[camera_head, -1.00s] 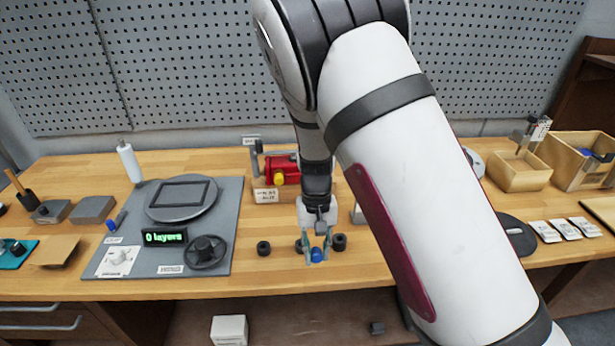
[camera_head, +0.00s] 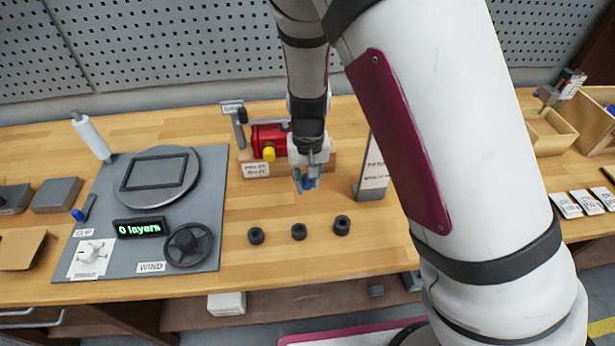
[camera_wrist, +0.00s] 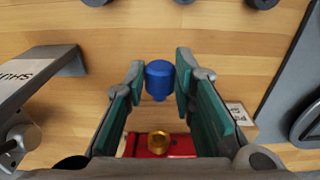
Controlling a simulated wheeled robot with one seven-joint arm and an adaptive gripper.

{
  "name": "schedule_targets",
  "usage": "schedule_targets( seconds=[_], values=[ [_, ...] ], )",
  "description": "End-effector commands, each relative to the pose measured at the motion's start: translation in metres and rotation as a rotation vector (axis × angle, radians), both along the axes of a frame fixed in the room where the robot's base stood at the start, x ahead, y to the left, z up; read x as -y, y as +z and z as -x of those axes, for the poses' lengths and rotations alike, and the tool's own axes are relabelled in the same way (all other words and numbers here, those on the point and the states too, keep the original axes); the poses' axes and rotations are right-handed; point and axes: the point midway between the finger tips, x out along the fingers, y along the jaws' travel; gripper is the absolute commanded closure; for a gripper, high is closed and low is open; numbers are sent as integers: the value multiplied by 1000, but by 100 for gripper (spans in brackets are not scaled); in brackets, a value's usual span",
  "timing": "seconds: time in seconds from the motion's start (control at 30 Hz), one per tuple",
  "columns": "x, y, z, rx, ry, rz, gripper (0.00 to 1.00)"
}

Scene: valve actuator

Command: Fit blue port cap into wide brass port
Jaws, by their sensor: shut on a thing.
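My gripper (camera_wrist: 160,74) is shut on the blue port cap (camera_wrist: 159,80), held between its fingertips in the wrist view. In the head view my gripper (camera_head: 308,184) points down, with the cap (camera_head: 308,183) partly hidden by the fingers. In the wrist view a brass port ring (camera_wrist: 158,143) shows on the red body (camera_wrist: 130,146), apart from the cap. My gripper hides part of the body in the head view.
Three black rings (camera_head: 298,231) lie on the bench in front. An upright sign (camera_head: 373,167) stands close to the right of my gripper. A grey winding board (camera_head: 160,215) with a handwheel (camera_head: 188,244) lies to the left. Bench between board and rings is clear.

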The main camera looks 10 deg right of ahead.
Motion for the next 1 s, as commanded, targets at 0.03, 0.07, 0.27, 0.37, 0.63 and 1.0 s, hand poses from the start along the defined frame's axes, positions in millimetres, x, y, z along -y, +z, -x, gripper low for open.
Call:
schedule_targets(
  seconds=[0.03,0.07,0.27,0.37,0.63,1.0],
  values=[
    [0,1,0,1,2,-1,90],
    [0,2,0,1,4,-1,90],
    [0,0,-14,2,9,-1,90],
    [0,0,-23,3,9,-1,90],
    [0,0,-46,2,10,-1,90],
    [0,1,-59,1,9,-1,90]
  ],
)
